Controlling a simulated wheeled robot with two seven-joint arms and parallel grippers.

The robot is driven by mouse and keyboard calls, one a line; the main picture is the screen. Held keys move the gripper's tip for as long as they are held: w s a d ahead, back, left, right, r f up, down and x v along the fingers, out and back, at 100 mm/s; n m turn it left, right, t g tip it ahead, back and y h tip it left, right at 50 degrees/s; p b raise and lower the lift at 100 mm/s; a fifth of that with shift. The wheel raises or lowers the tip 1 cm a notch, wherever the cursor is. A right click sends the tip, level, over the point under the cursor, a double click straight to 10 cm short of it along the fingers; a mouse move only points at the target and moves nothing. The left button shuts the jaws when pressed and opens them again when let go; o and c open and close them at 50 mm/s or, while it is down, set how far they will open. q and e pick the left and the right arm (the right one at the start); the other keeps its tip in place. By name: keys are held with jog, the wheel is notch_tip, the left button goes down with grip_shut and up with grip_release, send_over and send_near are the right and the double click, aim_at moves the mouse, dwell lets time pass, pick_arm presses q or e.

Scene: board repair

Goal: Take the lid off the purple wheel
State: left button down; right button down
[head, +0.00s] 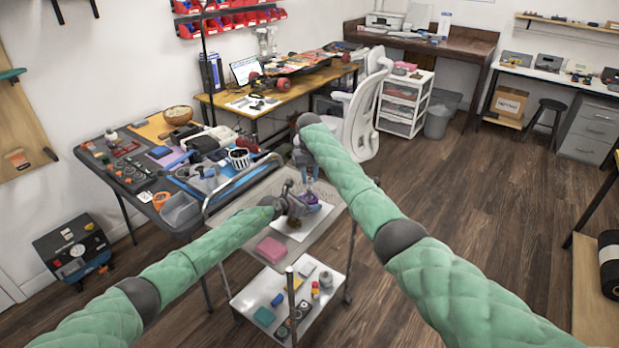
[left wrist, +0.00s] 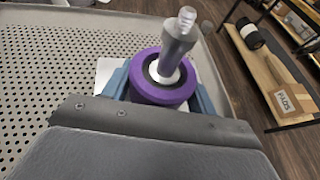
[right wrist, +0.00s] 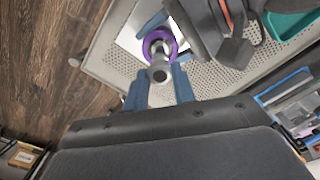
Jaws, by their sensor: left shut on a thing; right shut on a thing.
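The purple wheel (left wrist: 147,89) has a dark ring and a pale centre. It is over a white sheet (head: 292,222) on the grey perforated cart top. A grey metal piece (left wrist: 178,42) with a pale tip stands up from its centre; I cannot make out a separate lid. My left gripper (left wrist: 160,92) is shut on the wheel, with a blue finger at each side. My right gripper (right wrist: 158,80) is above the wheel, its blue fingers shut around the upper end of the metal piece (right wrist: 159,74). The wheel also shows in the head view (head: 309,205), partly covered by my grippers.
A pink block (head: 271,249) lies on the cart top (head: 246,205). The cart's lower shelf (head: 258,290) holds several small things. A cluttered dark table (head: 150,207) stands to the left.

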aim_at(310, 185)
jog(key=shift+r, duration=2)
pick_arm(q)
jog(key=shift+c, duration=1.9)
grip_release()
jog(key=shift+a, duration=0.1)
